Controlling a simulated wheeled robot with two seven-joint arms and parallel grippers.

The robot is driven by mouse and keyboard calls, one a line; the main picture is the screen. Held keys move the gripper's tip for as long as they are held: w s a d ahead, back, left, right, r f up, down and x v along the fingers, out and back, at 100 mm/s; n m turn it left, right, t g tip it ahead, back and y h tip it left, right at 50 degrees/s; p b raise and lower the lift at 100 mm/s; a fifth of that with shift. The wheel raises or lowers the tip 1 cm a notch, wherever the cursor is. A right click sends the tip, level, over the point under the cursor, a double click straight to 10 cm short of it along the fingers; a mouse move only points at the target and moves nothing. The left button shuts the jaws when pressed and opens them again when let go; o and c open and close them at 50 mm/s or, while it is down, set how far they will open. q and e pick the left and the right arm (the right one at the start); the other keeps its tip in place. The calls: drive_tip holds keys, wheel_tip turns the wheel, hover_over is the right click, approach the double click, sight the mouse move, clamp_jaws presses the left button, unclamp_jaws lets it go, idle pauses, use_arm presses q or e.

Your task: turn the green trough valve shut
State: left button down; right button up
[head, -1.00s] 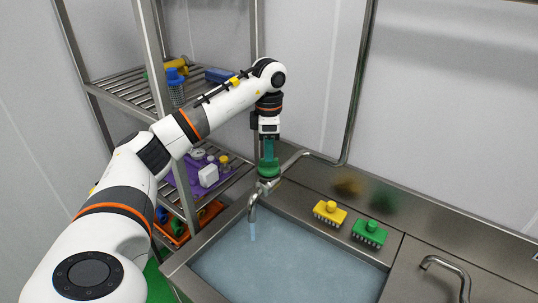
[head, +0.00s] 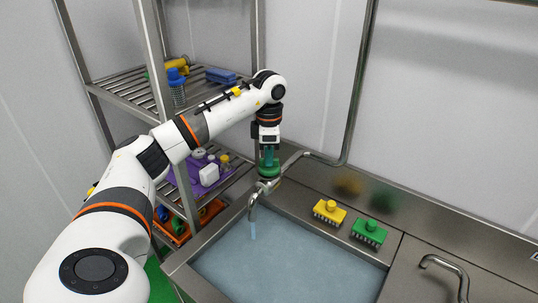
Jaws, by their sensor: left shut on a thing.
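The green trough valve (head: 267,170) sits on the tap fitting at the back left corner of the sink. My left gripper (head: 269,158) points straight down from above and is shut on the valve; its fingers partly hide the handle. The curved metal spout (head: 254,203) below it reaches over the trough (head: 205,277). A stream of water (head: 253,231) runs from the spout into the trough, where bluish water (head: 290,265) stands. My right gripper is not in view.
A yellow brush (head: 329,211) and a green brush (head: 369,233) lie on the sink's back ledge. A second tap (head: 447,268) stands at the right. A metal shelf rack (head: 130,96) with bottles and tools stands close on the left, behind my arm.

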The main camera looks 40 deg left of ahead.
use_arm(q)
drive_tip(key=shift+m, duration=0.3)
drive_tip(key=m, duration=0.3)
drive_tip(key=shift+m, duration=1.9)
drive_tip(key=c, duration=1.5)
unclamp_jaws()
drive_tip(key=shift+o, duration=0.2)
